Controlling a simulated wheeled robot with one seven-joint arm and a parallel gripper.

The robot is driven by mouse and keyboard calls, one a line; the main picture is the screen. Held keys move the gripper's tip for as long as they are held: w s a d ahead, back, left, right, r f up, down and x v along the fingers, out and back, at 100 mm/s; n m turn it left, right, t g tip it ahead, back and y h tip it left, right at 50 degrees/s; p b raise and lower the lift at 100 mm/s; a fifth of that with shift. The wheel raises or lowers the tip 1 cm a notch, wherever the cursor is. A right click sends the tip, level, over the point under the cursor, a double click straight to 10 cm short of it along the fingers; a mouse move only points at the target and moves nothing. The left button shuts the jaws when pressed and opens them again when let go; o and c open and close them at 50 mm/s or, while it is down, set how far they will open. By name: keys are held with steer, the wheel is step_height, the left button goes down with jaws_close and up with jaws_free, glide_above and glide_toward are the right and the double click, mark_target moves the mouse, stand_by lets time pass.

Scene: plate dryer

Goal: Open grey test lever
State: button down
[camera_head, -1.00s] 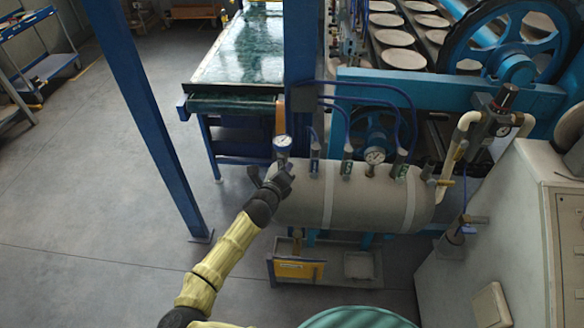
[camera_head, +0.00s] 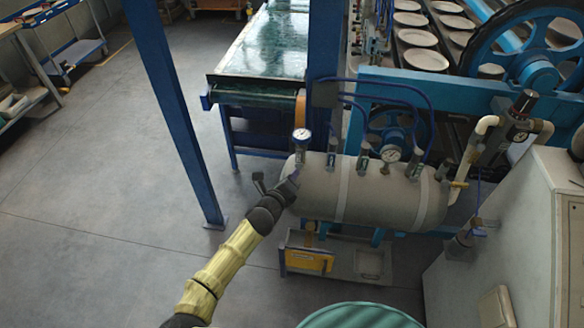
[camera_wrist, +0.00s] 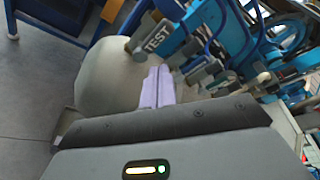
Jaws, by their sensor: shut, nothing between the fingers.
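A grey horizontal tank (camera_head: 380,201) carries several valves and gauges along its top. In the wrist view, a dark block marked TEST (camera_wrist: 158,36) stands on the tank (camera_wrist: 103,80), above my fingertips. The block probably matches the left valve (camera_head: 332,150) in the head view. I cannot clearly make out the grey test lever itself. My gripper (camera_head: 293,178) is at the tank's left end in the head view. Its pale fingers (camera_wrist: 158,86) are shut together and empty, pointing toward the valves. They appear apart from the TEST block.
A round gauge (camera_head: 301,136) stands above my gripper on the tank's left end. A blue slanted post (camera_head: 172,110) rises to the left. A grey cabinet (camera_head: 520,235) is at the right. Open floor (camera_head: 90,200) lies left.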

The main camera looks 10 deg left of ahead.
steer(key=v, duration=0.3)
steer(key=shift+s+f, duration=0.1)
steer(key=shift+f, duration=0.25)
